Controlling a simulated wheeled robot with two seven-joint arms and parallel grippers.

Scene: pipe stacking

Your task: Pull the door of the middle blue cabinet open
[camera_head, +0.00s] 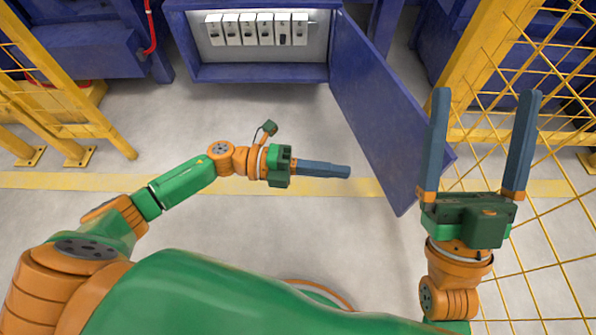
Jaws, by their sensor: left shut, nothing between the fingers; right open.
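The middle blue cabinet (262,74) stands at the top centre, with several white switch units (257,29) in a row inside it. Its blue door (375,100) is hinged on the right side and stands wide open, swung out toward me. My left gripper (349,171) is shut and empty, pointing right, to the left of the door and apart from it in the picture. My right gripper (484,92) is open and empty, pointing up, at the right of the door. Its left finger overlaps the door's outer end in the picture; I cannot tell whether they touch.
Yellow mesh fencing (548,240) runs along the right, close to my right gripper. A yellow fence post (70,80) and more blue equipment (80,45) stand at the left. The grey floor (240,115) before the cabinet is clear, crossed by a yellow line (60,181).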

